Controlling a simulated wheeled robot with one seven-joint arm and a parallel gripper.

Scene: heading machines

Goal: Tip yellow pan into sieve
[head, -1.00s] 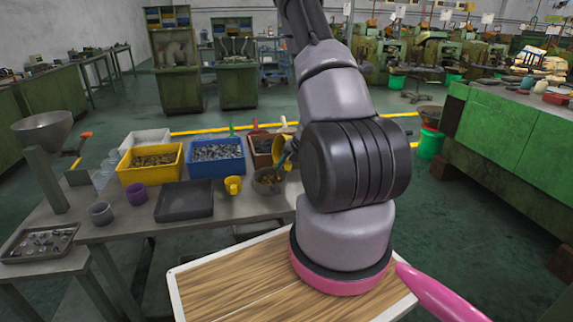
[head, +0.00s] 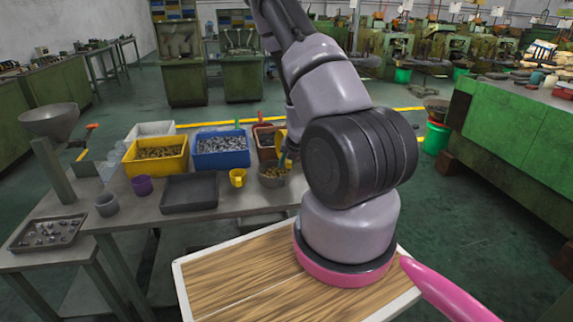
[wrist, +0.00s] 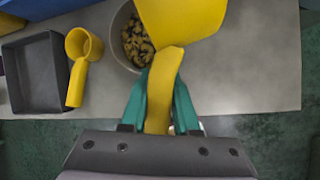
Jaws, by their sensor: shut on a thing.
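My gripper (wrist: 160,98) is shut on the handle of the yellow pan (wrist: 185,16). In the wrist view the pan's body reaches past the top edge, so its inside is hidden. In the head view the pan (head: 281,142) is largely hidden behind my arm, above a round grey bowl-shaped vessel (head: 264,181) that I take to be the sieve. In the wrist view this vessel (wrist: 116,48) holds brass-coloured pieces, and the pan overlaps its right side. I cannot tell how far the pan is tilted or whether it holds anything.
A yellow cup with a handle (head: 238,178) stands just left of the vessel. Further left are an empty dark tray (head: 190,205), a purple cup (head: 142,186) and a grey cup (head: 106,205). Yellow (head: 157,173) and blue (head: 222,160) bins of parts stand behind.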

